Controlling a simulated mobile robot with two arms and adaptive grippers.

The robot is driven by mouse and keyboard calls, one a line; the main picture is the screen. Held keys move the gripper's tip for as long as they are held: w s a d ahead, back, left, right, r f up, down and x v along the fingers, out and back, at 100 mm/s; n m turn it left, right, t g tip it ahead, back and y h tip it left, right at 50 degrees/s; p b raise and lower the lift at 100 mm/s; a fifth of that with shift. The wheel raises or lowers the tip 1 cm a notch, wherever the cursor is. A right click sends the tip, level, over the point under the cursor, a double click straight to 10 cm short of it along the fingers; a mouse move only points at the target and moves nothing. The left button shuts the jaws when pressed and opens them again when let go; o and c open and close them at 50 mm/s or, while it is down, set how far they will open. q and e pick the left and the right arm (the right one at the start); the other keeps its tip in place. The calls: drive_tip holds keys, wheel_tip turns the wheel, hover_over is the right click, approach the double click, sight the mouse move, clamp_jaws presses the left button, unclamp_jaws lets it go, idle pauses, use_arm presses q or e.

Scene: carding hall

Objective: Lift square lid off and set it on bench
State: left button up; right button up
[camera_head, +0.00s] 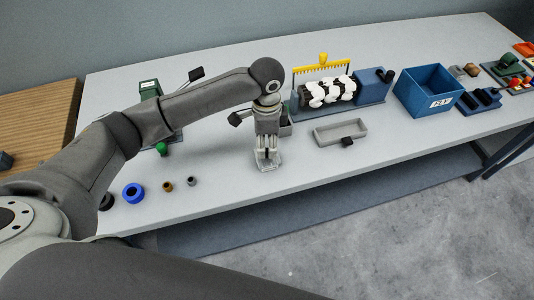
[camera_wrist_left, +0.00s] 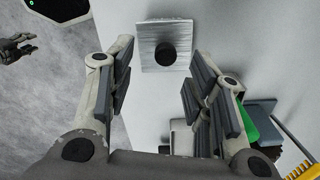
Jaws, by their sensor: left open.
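The square lid (camera_wrist_left: 148,59) is a brushed-metal plate with a round black knob (camera_wrist_left: 165,52). In the left wrist view it lies ahead of my left gripper (camera_wrist_left: 158,60), between the lines of its two fingers. The fingers are wide apart and hold nothing. In the head view my left gripper (camera_head: 268,164) points down over the middle of the bench (camera_head: 225,205) and largely hides the lid. A dark jointed part that looks like my right gripper (camera_wrist_left: 15,47) shows over the floor in the left wrist view. Its finger state is unclear.
A shallow grey tray (camera_head: 325,141) with a black block by its front edge lies to the right. Behind it is a roller machine (camera_head: 372,92) with a yellow comb (camera_head: 322,68). A blue bin (camera_head: 415,100) stands farther right. A blue ring (camera_head: 133,193) and small cylinders lie left.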

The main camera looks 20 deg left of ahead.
sight(267, 151)
use_arm(q)
drive_tip(key=f, duration=0.1)
drive_tip(key=f+p, duration=0.1)
drive_tip(key=f, duration=0.1)
drive_tip(key=f+p, duration=0.1)
drive_tip(key=f, duration=0.1)
drive_tip(key=shift+w, duration=0.35)
drive_tip(key=shift+f, duration=0.15)
clamp_jaws()
